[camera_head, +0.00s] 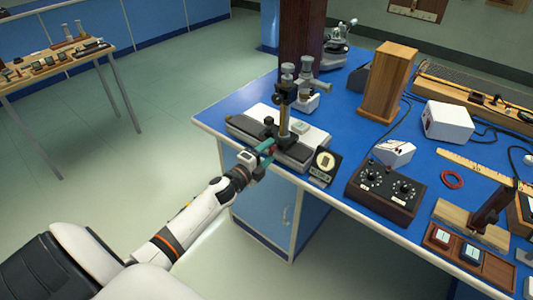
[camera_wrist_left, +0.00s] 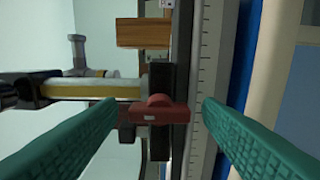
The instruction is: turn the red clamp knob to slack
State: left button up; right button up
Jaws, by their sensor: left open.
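The red clamp knob (camera_wrist_left: 160,112) shows in the left wrist view as a small red bar with a rounded hub, set on a black clamp block (camera_wrist_left: 160,80) of the spectrometer bench. My left gripper (camera_wrist_left: 160,125) has green ribbed fingers, spread wide on either side of the knob. Neither finger visibly touches it. My right gripper is not in view.
A scale rail (camera_wrist_left: 205,80) runs beside the clamp. A wooden block (camera_head: 388,82) stands behind.

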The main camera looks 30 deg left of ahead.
pick_arm(q)
jog(key=s+a+b, duration=0.1)
jog(key=s, duration=1.1)
jog(key=shift+b, duration=0.3)
jog(key=s+d+f+n+g+y, duration=0.1)
jog(key=s+f+n+g, duration=0.25)
jog(key=f, duration=0.65)
jog(key=s+f+n+g+y, duration=0.1)
jog(key=s+f+n+g, duration=0.2)
jog(key=f, duration=0.7)
jog(key=s+d+f+n+g, duration=0.1)
jog(key=s+f+n, duration=0.35)
jog(key=f, duration=0.65)
jog(key=s+d+f+n+g, duration=0.1)
jog(key=s+d+f+g, duration=0.2)
jog(key=s+f, duration=0.3)
jog(key=s+d+f+n+g, duration=0.2)
jog(key=s+d+f, duration=0.3)
jog(key=s, duration=0.8)
jog(key=s+d+f+n+g, duration=0.2)
jog(key=s+d+f+g, duration=0.2)
jog(key=s+f, duration=0.3)
jog(key=shift+s+d+h, duration=0.4)
jog(key=shift+s+d, duration=0.05)
jog(key=shift+s, duration=0.8)
